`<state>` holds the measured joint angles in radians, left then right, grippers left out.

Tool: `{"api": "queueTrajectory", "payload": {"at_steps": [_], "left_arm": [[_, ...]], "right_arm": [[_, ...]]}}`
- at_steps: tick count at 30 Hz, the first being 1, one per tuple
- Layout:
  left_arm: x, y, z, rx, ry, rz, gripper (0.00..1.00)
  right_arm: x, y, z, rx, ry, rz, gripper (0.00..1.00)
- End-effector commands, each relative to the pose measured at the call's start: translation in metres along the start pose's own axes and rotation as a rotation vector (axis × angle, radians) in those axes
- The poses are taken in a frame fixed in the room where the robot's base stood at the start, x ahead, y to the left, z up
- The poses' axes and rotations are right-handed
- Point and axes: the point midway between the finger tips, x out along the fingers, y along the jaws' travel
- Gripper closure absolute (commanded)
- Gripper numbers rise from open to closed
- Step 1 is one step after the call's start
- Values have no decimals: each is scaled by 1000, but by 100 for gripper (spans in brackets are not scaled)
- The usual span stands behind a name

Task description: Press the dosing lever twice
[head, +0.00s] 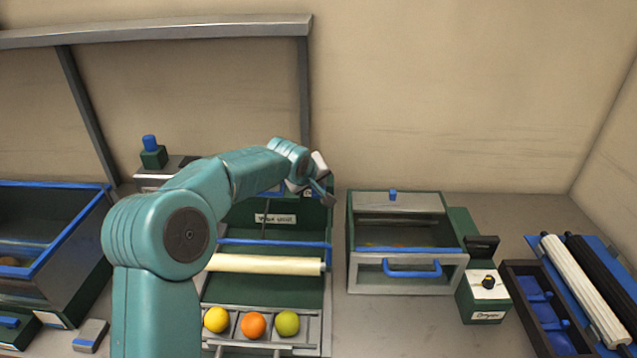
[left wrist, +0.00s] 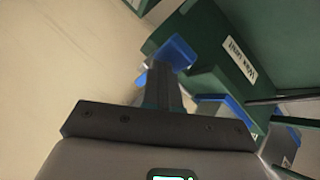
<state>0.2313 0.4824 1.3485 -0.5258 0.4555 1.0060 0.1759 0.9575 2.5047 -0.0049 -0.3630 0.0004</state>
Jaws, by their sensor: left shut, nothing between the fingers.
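My left gripper (head: 324,190) is shut and empty, above the back right corner of the green wash unit (head: 318,225). In the left wrist view its closed fingers (left wrist: 165,85) point at a blue pad (left wrist: 178,50) on a green block, which looks like the dosing lever. The fingertips overlap the pad in this view; I cannot tell whether they touch it. In the head view a blue part (head: 270,191) shows behind my arm, mostly hidden. The unit's white label (left wrist: 240,58) lies right of the pad. My right gripper is not in view.
A yellow fruit (head: 216,319), an orange (head: 253,325) and a green fruit (head: 287,322) sit in a front tray. A drawer box with a blue handle (head: 412,270) and a dial box (head: 487,290) stand right. A blue-rimmed bin (head: 72,240) stands left.

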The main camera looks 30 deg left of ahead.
Motion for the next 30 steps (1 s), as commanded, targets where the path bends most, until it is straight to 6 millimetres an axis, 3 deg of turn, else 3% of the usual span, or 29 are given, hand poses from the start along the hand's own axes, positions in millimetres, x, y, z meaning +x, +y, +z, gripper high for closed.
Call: {"api": "queueTrajectory", "payload": {"at_steps": [17, 30], "left_arm": [[1, -1, 1, 0, -3, -2, 100], [-16, 12, -12, 0, -1, -1, 100]], "right_arm": [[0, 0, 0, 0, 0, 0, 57], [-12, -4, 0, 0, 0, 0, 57]]}}
